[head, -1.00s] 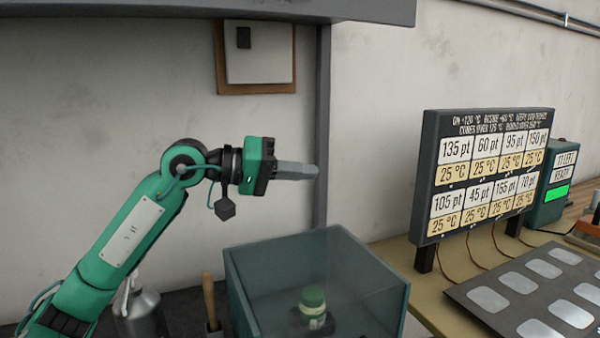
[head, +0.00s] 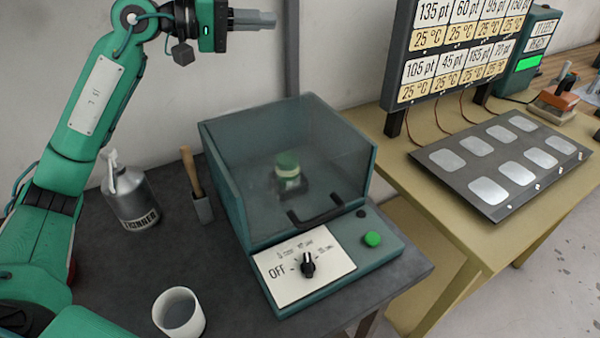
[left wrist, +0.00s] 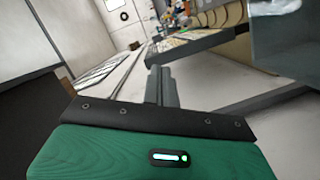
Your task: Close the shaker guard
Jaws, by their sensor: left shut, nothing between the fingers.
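The shaker guard (head: 335,180) is a see-through, teal-edged box in the middle of the head view. It stands down around a jar with a green lid (head: 288,166). Its dark handle (head: 318,211) is low at the front, just behind the control panel (head: 303,268). I cannot tell whether the guard's front edge sits fully down. My left gripper (head: 270,19) is above and behind the guard, apart from it, shut and empty. Its shut fingers also show in the left wrist view (left wrist: 161,86). My right gripper is not in view.
The panel has a dial (head: 308,264) near OFF and a green button (head: 372,239). A metal bottle (head: 133,204), a holder with a wooden-handled tool (head: 202,208) and a white cup (head: 178,313) stand left. A display board (head: 450,50) and a plate with pads (head: 500,165) are right.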

